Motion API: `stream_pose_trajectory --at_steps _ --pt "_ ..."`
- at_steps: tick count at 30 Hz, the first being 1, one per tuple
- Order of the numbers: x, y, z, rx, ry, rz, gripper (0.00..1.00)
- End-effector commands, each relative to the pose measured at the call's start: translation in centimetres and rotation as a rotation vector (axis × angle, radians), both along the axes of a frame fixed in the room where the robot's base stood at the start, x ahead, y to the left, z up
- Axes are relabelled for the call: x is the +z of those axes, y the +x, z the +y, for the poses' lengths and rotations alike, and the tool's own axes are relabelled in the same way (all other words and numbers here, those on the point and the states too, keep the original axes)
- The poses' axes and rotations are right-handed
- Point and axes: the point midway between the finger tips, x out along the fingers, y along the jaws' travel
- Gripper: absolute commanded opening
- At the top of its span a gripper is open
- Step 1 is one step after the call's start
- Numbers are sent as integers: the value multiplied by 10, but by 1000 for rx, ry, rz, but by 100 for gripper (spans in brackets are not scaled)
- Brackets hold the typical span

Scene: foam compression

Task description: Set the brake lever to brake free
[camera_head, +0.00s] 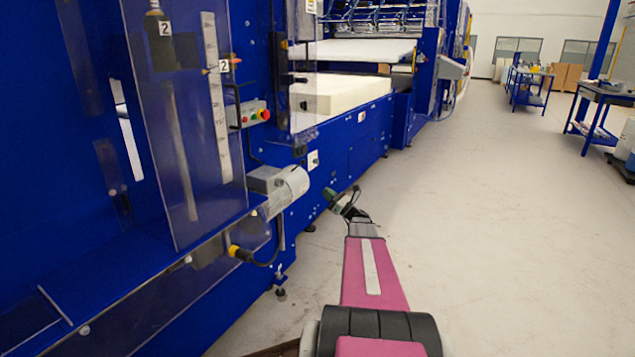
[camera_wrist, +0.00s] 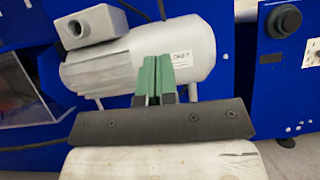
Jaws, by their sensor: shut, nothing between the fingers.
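A grey motor (camera_head: 285,187) is mounted low on the side of the blue machine. In the wrist view the motor (camera_wrist: 110,70) lies behind my fingers, with a small white label on its right part. I cannot make out a brake lever in either view; part of the motor is hidden behind my fingers. My gripper (camera_wrist: 157,75) has its two green fingers together with nothing between them, in front of the motor. In the head view my gripper (camera_head: 340,198) is just right of the motor; I cannot tell whether it touches it.
A grey box (camera_wrist: 90,25) sits on the motor's upper left. A black round knob (camera_wrist: 284,19) is on a blue panel at right. A button box (camera_head: 253,113) and a white foam block (camera_head: 335,93) are on the machine. The floor at right is clear up to the workbenches (camera_head: 528,80).

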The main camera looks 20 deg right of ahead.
Motion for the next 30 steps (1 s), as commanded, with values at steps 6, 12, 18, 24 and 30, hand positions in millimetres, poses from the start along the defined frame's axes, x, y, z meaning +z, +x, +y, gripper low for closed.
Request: stream_pose_trajectory --at_steps 6,12,18,24,30 --pt "15 25 18 3 -1 -1 0" --pt "34 52 37 0 -1 -1 0" --pt "56 70 50 0 -1 -2 0" --pt "76 75 53 -1 -1 -1 0" --pt "82 77 54 0 -1 1 0"
